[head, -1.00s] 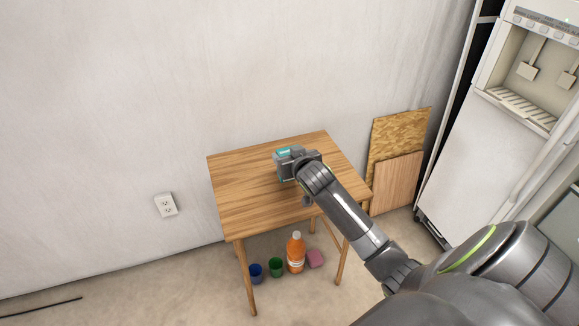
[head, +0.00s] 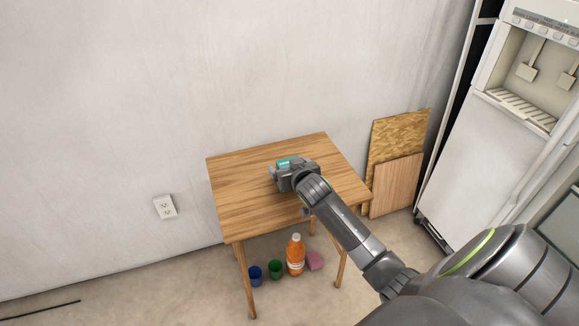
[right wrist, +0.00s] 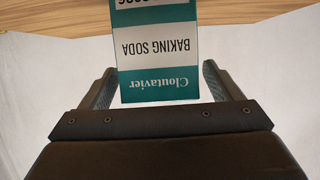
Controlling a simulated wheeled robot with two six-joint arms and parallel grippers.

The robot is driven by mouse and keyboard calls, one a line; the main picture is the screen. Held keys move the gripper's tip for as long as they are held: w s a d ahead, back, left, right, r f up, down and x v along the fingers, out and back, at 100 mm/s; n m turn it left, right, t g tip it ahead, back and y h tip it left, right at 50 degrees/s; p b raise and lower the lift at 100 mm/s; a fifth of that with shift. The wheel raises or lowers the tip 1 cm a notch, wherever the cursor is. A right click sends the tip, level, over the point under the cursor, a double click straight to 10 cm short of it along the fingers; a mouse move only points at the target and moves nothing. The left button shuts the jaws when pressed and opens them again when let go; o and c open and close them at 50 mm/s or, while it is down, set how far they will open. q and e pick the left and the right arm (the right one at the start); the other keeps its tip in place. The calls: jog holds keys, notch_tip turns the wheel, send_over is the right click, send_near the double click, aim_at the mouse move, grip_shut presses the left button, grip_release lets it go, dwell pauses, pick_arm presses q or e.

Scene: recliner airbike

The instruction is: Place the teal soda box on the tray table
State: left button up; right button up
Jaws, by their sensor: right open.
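The soda box, teal and white with the words BAKING SODA, shows in the right wrist view (right wrist: 158,60) between the fingers of my right gripper (right wrist: 158,95). The fingers are open, with a gap on each side of the box. In the head view only a teal patch of the box (head: 284,163) shows beside my right gripper (head: 280,174), which hides the rest. Box and gripper are over the wooden tray table (head: 237,193), towards its back right. The box's base is hidden, so its contact with the top cannot be seen. My left gripper is not in view.
Under the table stand a blue cup (head: 255,273), a green cup (head: 275,268), an orange bottle (head: 296,257) and a pink item (head: 315,261). Boards (head: 398,160) lean on the wall, and a white fridge (head: 468,160) stands at right. The table's left half is clear.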

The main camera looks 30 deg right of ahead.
jog(key=shift+r, duration=0.1)
jog(key=shift+s+r, duration=0.1)
pick_arm(q)
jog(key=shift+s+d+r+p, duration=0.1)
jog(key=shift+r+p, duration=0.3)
jog(key=shift+p, duration=0.3)
pick_arm(e)
jog(key=v, duration=1.1)
jog(key=shift+s, duration=0.4)
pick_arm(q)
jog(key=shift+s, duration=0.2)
pick_arm(e)
jog(key=shift+a, duration=0.1)
